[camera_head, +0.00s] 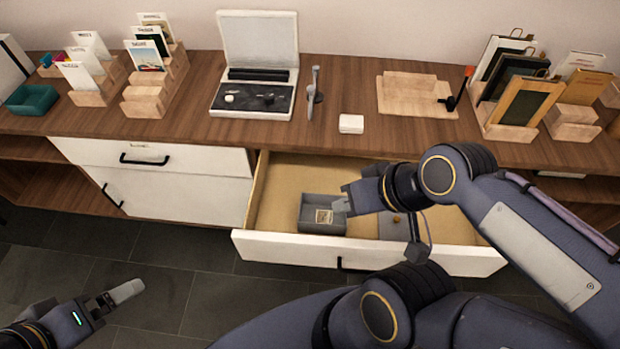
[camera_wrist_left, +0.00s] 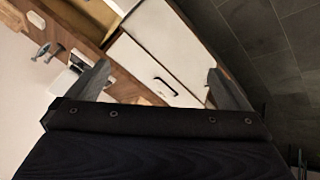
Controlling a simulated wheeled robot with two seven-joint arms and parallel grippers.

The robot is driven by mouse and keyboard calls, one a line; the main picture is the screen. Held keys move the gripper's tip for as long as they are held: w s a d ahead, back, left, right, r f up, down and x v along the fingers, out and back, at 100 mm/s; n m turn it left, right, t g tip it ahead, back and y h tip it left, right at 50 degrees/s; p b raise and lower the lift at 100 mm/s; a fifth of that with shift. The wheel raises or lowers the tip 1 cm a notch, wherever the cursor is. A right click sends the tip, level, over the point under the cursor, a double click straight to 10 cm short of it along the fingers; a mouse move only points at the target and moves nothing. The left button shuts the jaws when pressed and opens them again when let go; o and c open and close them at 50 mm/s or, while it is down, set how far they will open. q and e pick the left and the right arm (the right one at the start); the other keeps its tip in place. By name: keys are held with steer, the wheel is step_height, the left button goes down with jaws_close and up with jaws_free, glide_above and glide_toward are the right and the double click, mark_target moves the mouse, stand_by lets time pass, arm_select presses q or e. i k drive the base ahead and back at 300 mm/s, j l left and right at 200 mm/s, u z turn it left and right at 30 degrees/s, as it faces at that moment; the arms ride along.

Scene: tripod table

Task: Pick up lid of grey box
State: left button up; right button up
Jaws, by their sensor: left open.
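A small open grey box (camera_head: 312,224) sits in the left part of the pulled-out drawer, with a small pale square item (camera_head: 324,216) inside. A flat grey piece with a small orange-brown knob (camera_head: 396,218), possibly the lid, lies in the drawer to the right of the box, partly hidden by my right arm. My right gripper (camera_head: 341,197) is over the drawer at the box's right edge; its finger gap and any contact are unclear. My left gripper (camera_head: 126,291) is low at the left, away from the drawer. In the left wrist view its fingers (camera_wrist_left: 158,68) are apart and empty.
The drawer front (camera_head: 290,248) juts out below the wooden counter (camera_head: 400,140). On the counter are an open case (camera_head: 258,60), a white block (camera_head: 351,123), wooden boards (camera_head: 405,92) and card holders (camera_head: 150,93). The floor (camera_head: 200,280) is clear.

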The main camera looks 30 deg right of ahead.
mark_target(393, 227)
steer(key=z, duration=1.9)
